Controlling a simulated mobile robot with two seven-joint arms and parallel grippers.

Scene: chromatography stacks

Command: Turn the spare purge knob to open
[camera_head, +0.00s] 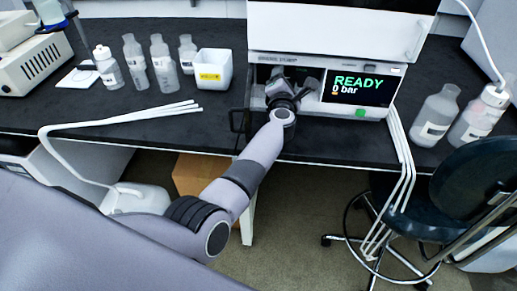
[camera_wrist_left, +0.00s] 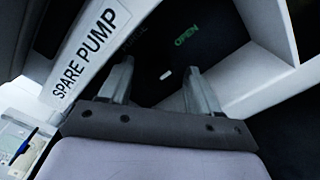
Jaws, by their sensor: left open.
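The spare pump (camera_head: 345,62) stands at the back of the bench, with its SPARE PUMP label (camera_wrist_left: 88,50) in the left wrist view. Its dark recess (camera_wrist_left: 155,45) carries a green OPEN mark (camera_wrist_left: 187,40). A short white mark (camera_wrist_left: 165,75) shows between my fingers, apparently on the dark purge knob, whose outline I cannot make out. My left gripper (camera_wrist_left: 157,75) is open, with one finger on each side of the white mark. Contact cannot be told. In the head view my left gripper (camera_head: 284,80) reaches the pump front and hides the knob. My right gripper is not in view.
The pump's screen (camera_head: 357,88) reads READY, 0 bar, just right of my gripper. A white tub (camera_head: 213,70) and several bottles (camera_head: 163,65) stand to the left. White tubes (camera_head: 402,160) hang at the right, near a dark chair (camera_head: 470,185).

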